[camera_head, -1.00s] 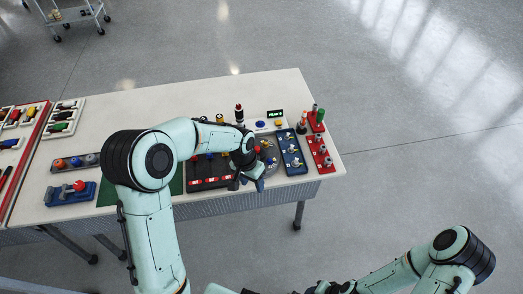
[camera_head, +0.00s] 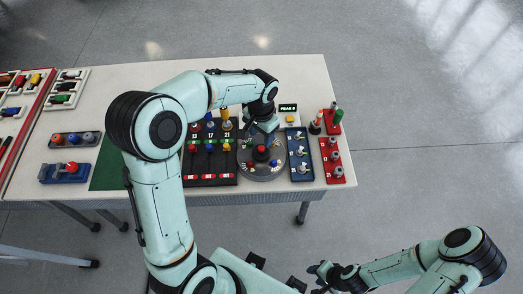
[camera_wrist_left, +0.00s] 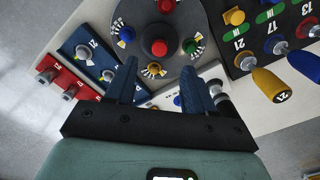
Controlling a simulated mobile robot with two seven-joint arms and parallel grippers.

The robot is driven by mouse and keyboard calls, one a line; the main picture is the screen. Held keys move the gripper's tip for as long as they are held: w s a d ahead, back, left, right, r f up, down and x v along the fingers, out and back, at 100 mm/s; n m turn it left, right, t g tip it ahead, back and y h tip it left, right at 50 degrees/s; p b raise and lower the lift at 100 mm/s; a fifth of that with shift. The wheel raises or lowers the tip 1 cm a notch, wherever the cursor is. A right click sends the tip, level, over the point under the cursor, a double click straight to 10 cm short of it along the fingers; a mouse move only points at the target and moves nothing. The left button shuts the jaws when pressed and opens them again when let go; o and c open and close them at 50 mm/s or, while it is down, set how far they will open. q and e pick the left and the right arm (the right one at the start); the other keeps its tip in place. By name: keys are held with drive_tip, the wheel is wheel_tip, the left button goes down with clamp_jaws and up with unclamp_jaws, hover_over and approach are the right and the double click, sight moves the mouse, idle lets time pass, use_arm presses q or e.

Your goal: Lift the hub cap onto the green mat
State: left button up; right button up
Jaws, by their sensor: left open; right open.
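A round grey disc (camera_head: 247,171) lies right of centre on the table. At its middle stands a black round piece with a red top (camera_head: 261,154), which looks like the hub cap; it also shows in the left wrist view (camera_wrist_left: 158,47). My left gripper (camera_head: 263,127) is above the disc's back edge, open and empty. In the left wrist view its two blue fingers (camera_wrist_left: 158,72) point toward the cap, apart from it. The green mat (camera_head: 107,168) lies to the left, partly hidden by my left arm. My right gripper (camera_head: 315,277) is open and empty, in front of the table.
A black panel with levers (camera_head: 210,180) stands between mat and disc. A blue switch panel (camera_head: 300,171) and red racks (camera_head: 337,172) stand right of the disc. A blue fixture with a red knob (camera_head: 68,172) lies left of the mat.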

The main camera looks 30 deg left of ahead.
sight(261, 148)
use_arm(q)
wheel_tip(261, 148, down, 6)
drive_tip(key=shift+f, duration=0.25)
drive_tip(key=shift+s, duration=0.1)
clamp_jaws()
